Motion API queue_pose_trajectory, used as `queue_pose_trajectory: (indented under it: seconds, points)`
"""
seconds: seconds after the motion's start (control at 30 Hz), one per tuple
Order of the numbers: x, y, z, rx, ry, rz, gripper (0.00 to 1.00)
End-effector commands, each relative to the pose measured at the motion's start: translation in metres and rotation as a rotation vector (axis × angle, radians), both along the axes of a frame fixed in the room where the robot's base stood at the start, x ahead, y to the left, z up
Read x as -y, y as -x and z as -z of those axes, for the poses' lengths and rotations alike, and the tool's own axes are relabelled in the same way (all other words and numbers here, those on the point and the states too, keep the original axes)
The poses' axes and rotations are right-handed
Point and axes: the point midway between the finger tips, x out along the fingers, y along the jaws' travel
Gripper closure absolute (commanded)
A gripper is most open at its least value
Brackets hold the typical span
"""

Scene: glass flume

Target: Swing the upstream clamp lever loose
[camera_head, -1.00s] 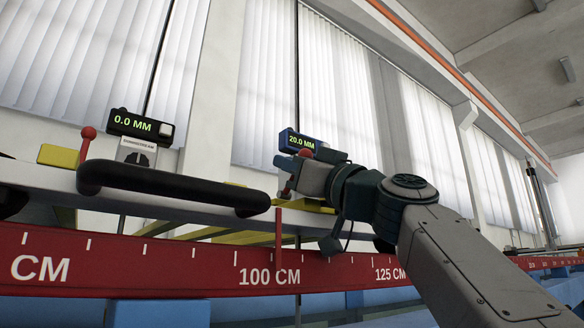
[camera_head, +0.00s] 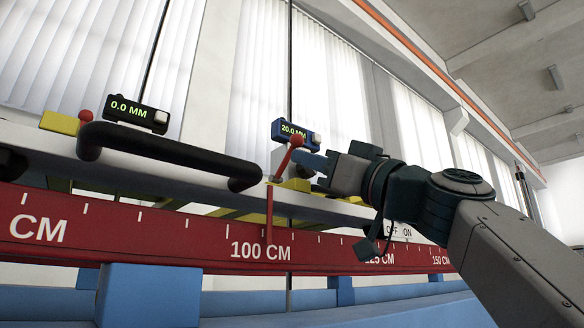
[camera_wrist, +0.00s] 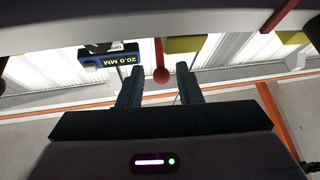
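The upstream clamp lever is a red rod with a ball knob (camera_head: 296,141). It leans up to the right in front of the blue gauge (camera_head: 297,131), which reads about 20.0 MM. My gripper (camera_head: 312,163) is just right of the knob. In the wrist view my gripper (camera_wrist: 160,74) is open, and the red knob (camera_wrist: 161,76) shows between the two fingertips, with no visible contact. How far ahead of the fingertips it lies is hard to tell.
A second red knob (camera_head: 85,115) stands at left by a black gauge (camera_head: 137,114) reading 0.0 MM. A thick black handle (camera_head: 165,152) runs left of the lever. Below is a red scale rail (camera_head: 180,235); a red pointer (camera_head: 269,215) stands at 100 CM.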

Motion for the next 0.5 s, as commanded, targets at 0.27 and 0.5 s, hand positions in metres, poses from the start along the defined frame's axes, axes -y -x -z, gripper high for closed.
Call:
queue_pose_trajectory:
  seconds: [0.27, 0.5]
  points:
    - [0.034, 0.026, 0.026, 0.000, 0.000, 0.000, 0.68]
    - [0.041, 0.031, 0.030, -0.001, 0.001, 0.000, 0.68]
